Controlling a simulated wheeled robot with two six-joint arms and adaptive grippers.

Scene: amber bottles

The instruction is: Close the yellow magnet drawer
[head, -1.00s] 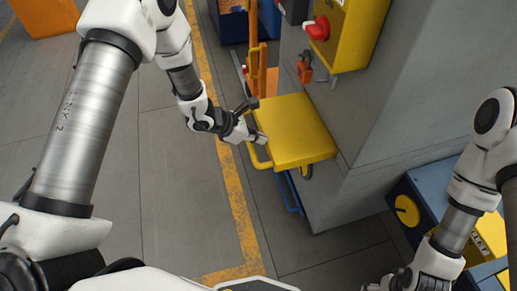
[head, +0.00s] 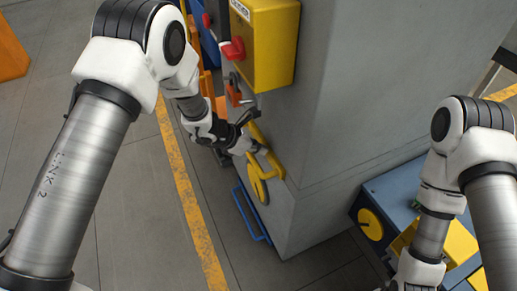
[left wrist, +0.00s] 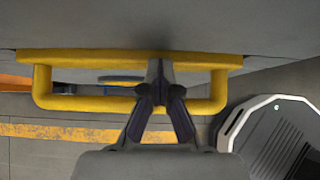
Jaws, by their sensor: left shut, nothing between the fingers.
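The yellow drawer (head: 277,168) sits low in the side of the grey cabinet; only its narrow front shows, close to the cabinet face. Its yellow bar handle (head: 256,184) sticks out from that front. My left gripper (head: 264,150) is shut and empty, with its fingers at the drawer front. In the left wrist view the shut fingers (left wrist: 160,68) reach over the handle bar (left wrist: 90,103) to the yellow front strip (left wrist: 90,56). Whether they touch it I cannot tell. My right arm shows at the lower right, but its fingers are out of the picture.
A yellow box (head: 268,45) with a red knob is on the grey cabinet (head: 350,110) above the drawer. A blue handle (head: 248,215) sits below. A blue-grey unit (head: 400,195) with a yellow disc stands right. The floor at left is clear.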

